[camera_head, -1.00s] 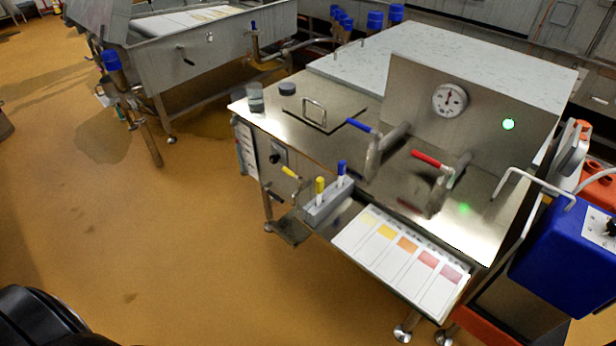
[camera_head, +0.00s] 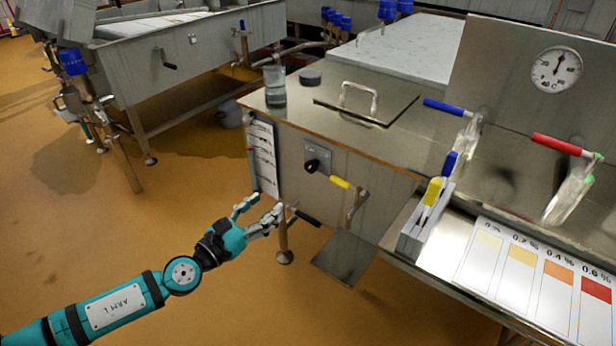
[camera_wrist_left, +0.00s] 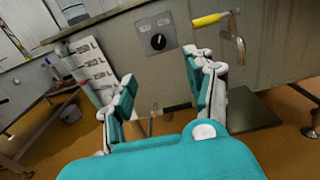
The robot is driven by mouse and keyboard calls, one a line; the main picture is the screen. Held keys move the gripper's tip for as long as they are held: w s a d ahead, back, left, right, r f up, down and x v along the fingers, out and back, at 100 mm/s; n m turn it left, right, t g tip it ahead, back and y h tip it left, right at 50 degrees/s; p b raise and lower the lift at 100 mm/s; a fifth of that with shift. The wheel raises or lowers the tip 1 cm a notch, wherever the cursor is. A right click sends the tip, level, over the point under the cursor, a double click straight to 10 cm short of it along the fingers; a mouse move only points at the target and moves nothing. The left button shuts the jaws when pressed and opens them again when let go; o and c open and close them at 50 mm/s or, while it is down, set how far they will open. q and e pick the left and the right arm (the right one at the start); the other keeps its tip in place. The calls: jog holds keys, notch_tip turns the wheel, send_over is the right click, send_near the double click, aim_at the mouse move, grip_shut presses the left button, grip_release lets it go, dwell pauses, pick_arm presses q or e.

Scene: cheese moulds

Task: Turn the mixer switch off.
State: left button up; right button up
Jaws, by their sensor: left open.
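The mixer switch (camera_head: 313,163) is a black rotary knob on a small grey plate on the front of the steel cabinet. It also shows in the left wrist view (camera_wrist_left: 158,42), ahead of the fingers and near the top middle. My left gripper (camera_head: 262,212) is open and empty, in front of the cabinet, below and to the left of the knob. Its two fingers in the left wrist view (camera_wrist_left: 166,88) are spread apart and touch nothing. The knob is not hidden. My right gripper is not in view.
A yellow-handled valve (camera_head: 346,186) sticks out right of the switch. A black-handled lever (camera_head: 306,217) is below it. A grey holder (camera_head: 412,238) with yellow and blue tools stands at right.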

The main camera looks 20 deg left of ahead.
pick_arm(q)
jog(key=w, duration=0.3)
jog(key=p, duration=0.2)
send_near(309, 170)
jog(key=w, duration=0.2)
jog(key=x, duration=0.4)
jog(key=b+x, duration=0.1)
jog(key=x, duration=0.2)
jog(key=shift+s+d, duration=0.1)
jog(key=shift+d, duration=0.15)
jog(key=shift+w+d, duration=0.15)
jog(key=shift+w, duration=0.25)
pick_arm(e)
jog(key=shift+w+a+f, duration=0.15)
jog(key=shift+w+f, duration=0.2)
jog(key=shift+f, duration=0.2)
pick_arm(q)
grip_shut()
